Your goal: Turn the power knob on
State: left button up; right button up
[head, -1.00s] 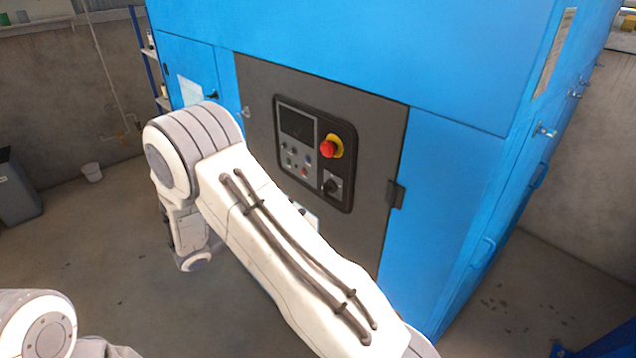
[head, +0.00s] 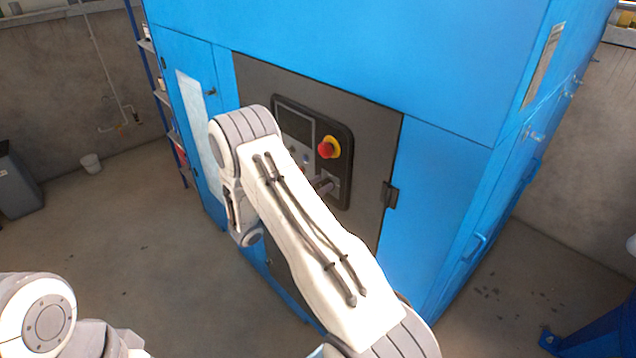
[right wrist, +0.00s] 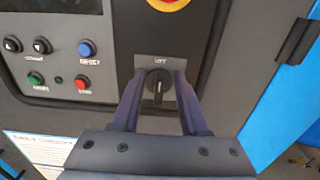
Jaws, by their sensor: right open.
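The black power knob (right wrist: 157,86) sits on a grey plate with a small label above it in the right wrist view. Its grip stands about upright in that picture, with a pale mark on it. My right gripper (right wrist: 160,77) is open, with one finger on each side of the knob; I cannot tell whether they touch it. My left gripper is out of view.
A red emergency stop (head: 327,149) on a yellow ring is just above the knob. Blue (right wrist: 87,48), green (right wrist: 35,79) and red (right wrist: 82,83) buttons lie to the left. A dark latch (head: 390,194) is on the right door edge of the blue cabinet (head: 440,190).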

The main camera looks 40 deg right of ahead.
aim_at(333, 190)
grip_shut()
jog(key=shift+f+m+b, duration=0.2)
jog(key=shift+m+b, duration=0.3)
jog(key=shift+b, duration=0.3)
jog(key=m+b, duration=0.5)
jog(key=b, duration=0.5)
jog(key=s+f+m+b, duration=0.1)
jog(key=m+b, duration=0.4)
jog(key=b, duration=0.5)
jog(key=s+f+m+b, duration=0.1)
jog(key=m+b, duration=0.5)
jog(key=b, duration=0.4)
jog(key=shift+b, duration=0.3)
jog(key=shift+w+r+m+b, duration=0.1)
jog(key=shift+r+m+b, duration=0.1)
jog(key=shift+m+b, duration=0.6)
